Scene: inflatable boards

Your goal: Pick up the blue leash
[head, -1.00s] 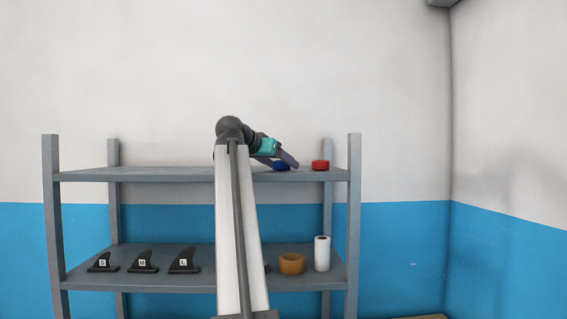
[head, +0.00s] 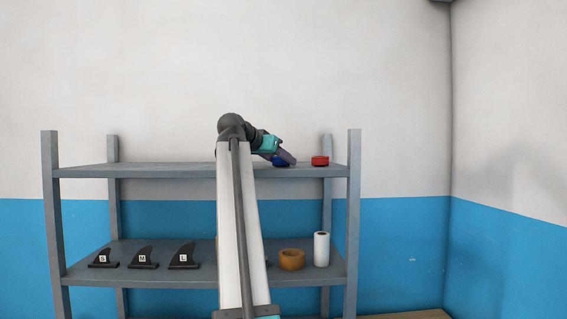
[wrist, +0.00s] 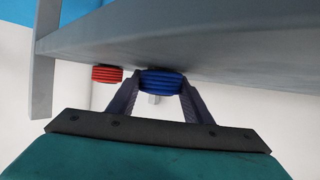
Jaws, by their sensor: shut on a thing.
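The blue leash (wrist: 162,84) is a ribbed blue coil on the top shelf (head: 190,171). It also shows in the head view (head: 280,163), partly hidden by my gripper (head: 283,158). In the wrist view my gripper (wrist: 161,92) has its two purple fingers on either side of the leash and is shut on it. I cannot tell whether the leash is lifted off the shelf; it appears at or very near the surface.
A red coil (head: 320,161) sits just right of the blue leash; it also shows in the wrist view (wrist: 107,74). The lower shelf holds several black fins (head: 143,258), a brown tape roll (head: 291,260) and a white roll (head: 321,249). A grey post stands at the right.

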